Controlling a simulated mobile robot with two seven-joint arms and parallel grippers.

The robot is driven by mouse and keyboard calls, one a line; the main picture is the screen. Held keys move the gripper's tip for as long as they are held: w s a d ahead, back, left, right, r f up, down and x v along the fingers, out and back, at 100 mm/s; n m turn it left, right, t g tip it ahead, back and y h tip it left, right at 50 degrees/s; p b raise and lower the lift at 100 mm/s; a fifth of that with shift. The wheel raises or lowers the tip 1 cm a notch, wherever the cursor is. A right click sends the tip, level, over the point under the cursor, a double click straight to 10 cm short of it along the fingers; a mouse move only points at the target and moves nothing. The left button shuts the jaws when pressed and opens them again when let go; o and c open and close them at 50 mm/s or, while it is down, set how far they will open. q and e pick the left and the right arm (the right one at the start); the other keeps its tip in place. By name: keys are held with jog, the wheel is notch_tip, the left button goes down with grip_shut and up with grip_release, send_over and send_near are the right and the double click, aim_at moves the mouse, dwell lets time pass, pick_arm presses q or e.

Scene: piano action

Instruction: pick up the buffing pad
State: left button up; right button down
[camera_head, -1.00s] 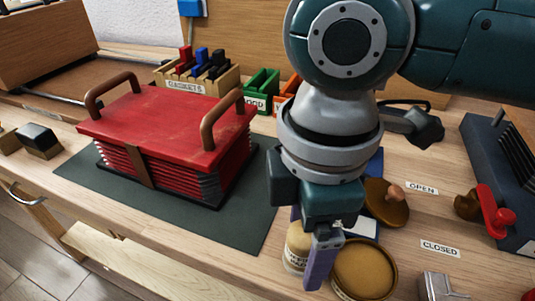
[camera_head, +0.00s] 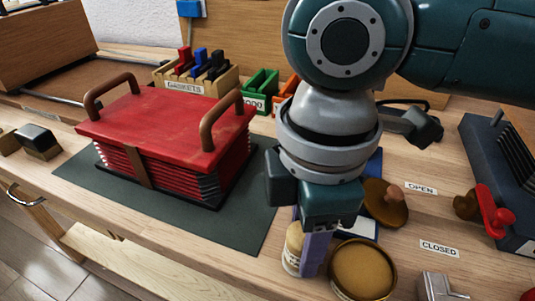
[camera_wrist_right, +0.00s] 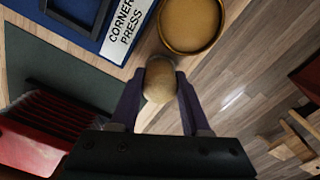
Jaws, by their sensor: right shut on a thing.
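The buffing pad, a small cream and tan rounded piece (camera_head: 292,248) with a label on its side, is at the front edge of the bench in the head view. In the right wrist view the tan round top of the pad (camera_wrist_right: 160,82) sits between the two purple fingertips. My right gripper (camera_head: 308,250) is shut on it, pointing down, and a finger hides part of the pad in the head view. I cannot tell whether the pad touches the bench. My left gripper is not in view.
An open round tin (camera_head: 362,268) stands just right of the pad, with a knobbed lid (camera_head: 385,207) behind it. A red bellows (camera_head: 170,125) with brown handles rests on a dark mat (camera_head: 240,225) to the left. A metal piece (camera_head: 440,286) lies at the front right.

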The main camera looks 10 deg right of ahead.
notch_tip(320, 180, up, 20)
jog(key=p, duration=0.4)
jog(key=shift+p, duration=0.4)
jog(key=c, duration=0.9)
grip_release()
jog(key=c, duration=0.6)
jog(key=shift+c, duration=0.3)
